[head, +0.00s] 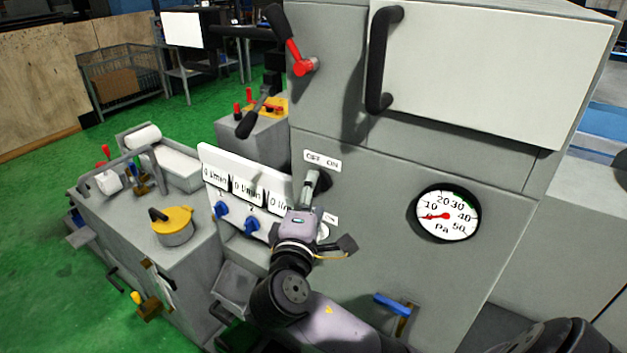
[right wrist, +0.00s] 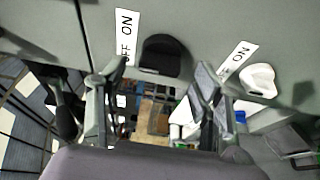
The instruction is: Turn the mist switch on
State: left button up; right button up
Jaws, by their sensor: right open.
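My right gripper (head: 312,188) is in front of the machine's grey front panel. In the right wrist view its two fingers (right wrist: 160,78) are spread apart, with nothing held between them. A black switch knob (right wrist: 165,55) sits on the panel between and beyond the fingertips; I cannot tell if they touch it. A white knob (right wrist: 258,80) with another ON label (right wrist: 240,55) is to the right. I cannot read which switch is the mist one. My left gripper is not in view.
A white panel with blue valve knobs (head: 251,224) is just left of the gripper. A pressure gauge (head: 446,214) and a blue-handled lever (head: 392,304) are to the right. A red-hubbed lever (head: 303,67) and a door handle (head: 379,60) stick out above.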

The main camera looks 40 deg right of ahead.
jog(key=shift+p+x, duration=0.3)
jog(key=shift+x, duration=1.15)
jog(key=shift+a, duration=0.1)
jog(key=shift+c, duration=0.2)
jog(key=shift+f, duration=0.15)
jog(key=c, duration=1.1)
